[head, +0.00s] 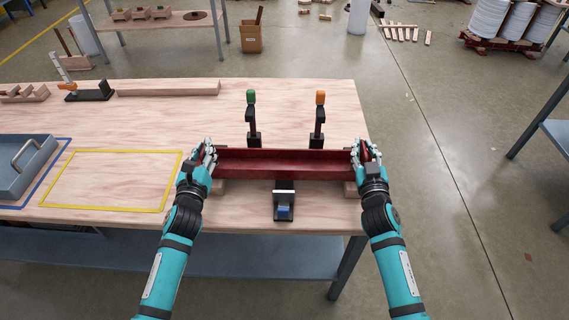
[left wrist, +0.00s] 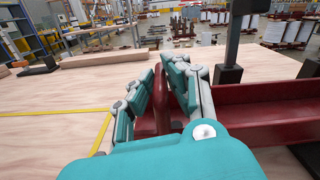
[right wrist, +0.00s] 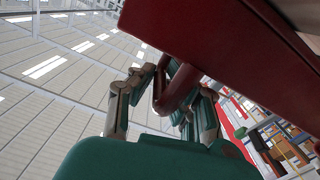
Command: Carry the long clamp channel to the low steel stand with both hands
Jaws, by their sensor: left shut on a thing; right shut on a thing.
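The long clamp channel (head: 284,163) is a dark red trough lying across the right part of the wooden bench. My left gripper (head: 207,156) is shut on its left end; in the left wrist view the fingers (left wrist: 165,95) close around a red end piece of the channel (left wrist: 265,120). My right gripper (head: 362,155) is shut on its right end; in the right wrist view the fingers (right wrist: 168,95) close around a curved red handle beneath the channel (right wrist: 215,45). The low steel stand cannot be made out for certain; a blue-grey table edge (head: 558,138) shows at the right.
Two upright toggle clamps, green-tipped (head: 251,115) and orange-tipped (head: 320,115), stand behind the channel. A third clamp with a blue part (head: 284,205) is in front. Wooden blocks (head: 350,189) show under the channel's ends. Open floor (head: 450,220) lies right of the bench.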

